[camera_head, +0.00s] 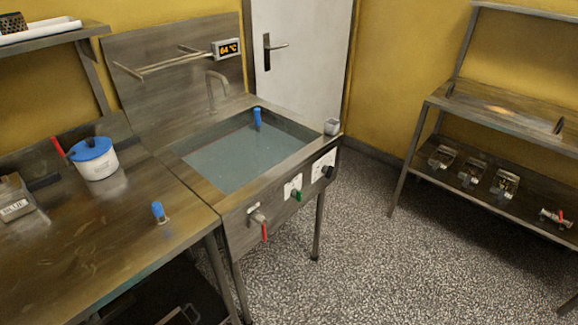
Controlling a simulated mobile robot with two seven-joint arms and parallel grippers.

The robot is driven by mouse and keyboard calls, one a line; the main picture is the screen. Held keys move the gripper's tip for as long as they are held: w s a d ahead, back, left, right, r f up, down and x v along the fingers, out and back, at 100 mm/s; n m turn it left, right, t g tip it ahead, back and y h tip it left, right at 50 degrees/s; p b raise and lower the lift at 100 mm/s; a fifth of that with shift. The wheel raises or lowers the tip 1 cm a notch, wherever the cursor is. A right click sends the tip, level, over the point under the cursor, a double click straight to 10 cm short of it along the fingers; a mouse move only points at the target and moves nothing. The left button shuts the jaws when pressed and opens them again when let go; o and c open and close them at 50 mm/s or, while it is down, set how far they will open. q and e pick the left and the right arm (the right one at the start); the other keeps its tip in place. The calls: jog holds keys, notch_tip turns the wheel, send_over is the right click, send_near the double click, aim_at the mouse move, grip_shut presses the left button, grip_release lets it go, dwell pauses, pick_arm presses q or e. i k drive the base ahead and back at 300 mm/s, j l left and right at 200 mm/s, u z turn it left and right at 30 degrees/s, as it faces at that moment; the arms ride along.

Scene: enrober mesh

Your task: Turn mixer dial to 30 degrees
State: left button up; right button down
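The steel sink unit (230,228) stands in the middle of the view, filled with greyish water. Its front panel carries a dial with a green knob (297,196) on a white plate and a dark knob (327,171) on another white plate to the right. A valve with a red lever (264,231) sits at the left, its lever hanging down. I cannot tell which control is the mixer dial or read any angle marks. A display (226,47) above reads 64 °C. Neither of my grippers is in view.
A steel counter (100,240) at left holds a blue-lidded white tub (95,158), a blue-topped item (158,212) and a metal container (15,197). A small grey cup (332,126) stands at the sink's right corner. Speckled floor is clear before the right shelf (500,110).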

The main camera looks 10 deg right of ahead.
aim_at(328, 171)
jog(key=i+l+u, duration=0.2)
jog(key=l, duration=0.25)
jog(key=i+l+u, duration=0.2)
jog(key=l, duration=0.3)
jog(key=l+u, duration=0.2)
jog(key=l, duration=0.3)
jog(key=i+l+u, duration=0.2)
jog(key=l, duration=0.35)
jog(key=k, duration=0.1)
